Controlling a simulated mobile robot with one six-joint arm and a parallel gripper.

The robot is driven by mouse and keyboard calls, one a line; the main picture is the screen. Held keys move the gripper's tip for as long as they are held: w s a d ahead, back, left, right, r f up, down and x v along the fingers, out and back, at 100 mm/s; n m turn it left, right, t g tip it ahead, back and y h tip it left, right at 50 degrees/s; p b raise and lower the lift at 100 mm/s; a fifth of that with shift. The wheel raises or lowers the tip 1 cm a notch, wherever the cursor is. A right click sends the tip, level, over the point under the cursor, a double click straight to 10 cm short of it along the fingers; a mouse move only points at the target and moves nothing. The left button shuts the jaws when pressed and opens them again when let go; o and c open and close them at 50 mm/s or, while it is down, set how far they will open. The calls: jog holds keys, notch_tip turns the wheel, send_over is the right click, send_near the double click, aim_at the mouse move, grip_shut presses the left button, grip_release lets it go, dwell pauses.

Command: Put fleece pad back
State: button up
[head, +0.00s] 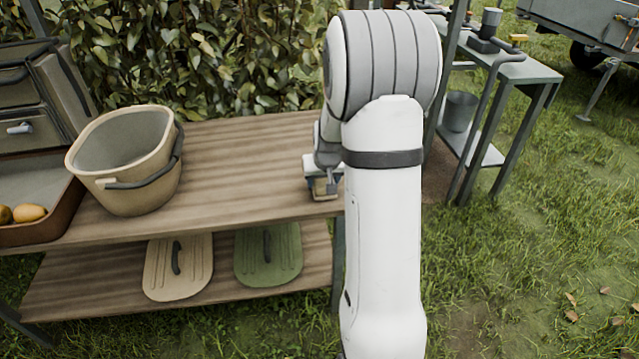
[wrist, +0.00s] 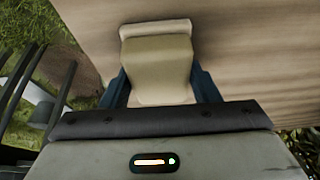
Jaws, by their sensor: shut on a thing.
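My gripper (wrist: 160,90) is shut on a cream block-like thing with a paler strip along its far edge, which I take to be the fleece pad (wrist: 157,65). Its blue fingers stand on either side of it. In the head view my gripper (head: 324,186) is at the right end of the wooden bench top (head: 240,150), partly hidden by my own arm. Only a small tan bit of the pad shows there. I cannot tell whether the pad touches the bench top or hangs just above it.
A beige bucket (head: 125,190) with a dark handle stands at the bench's left. A tray (head: 45,232) with pears is beside it. Tan (head: 195,270) and green (head: 285,262) lids lie on the lower shelf. The bench top's middle is clear. A metal side table (head: 525,70) stands right.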

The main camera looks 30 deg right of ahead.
jog(key=shift+f, duration=0.2)
jog(key=o, duration=1)
jog(key=shift+r, duration=0.1)
jog(key=shift+r, duration=0.25)
jog(key=p+v, duration=0.3)
jog(key=v, duration=0.8)
jog(key=s+a+r+n+g, duration=0.1)
jog(key=s+a, duration=0.4)
jog(key=s, duration=0.2)
jog(key=s+a+r+n+g, duration=0.1)
jog(key=s+a, duration=0.5)
jog(key=s, duration=0.1)
jog(key=s+a+r+n+g+y, duration=0.1)
jog(key=s+a, duration=0.4)
jog(key=s, duration=0.3)
jog(key=shift+a+r, duration=0.2)
jog(key=shift+r, duration=0.15)
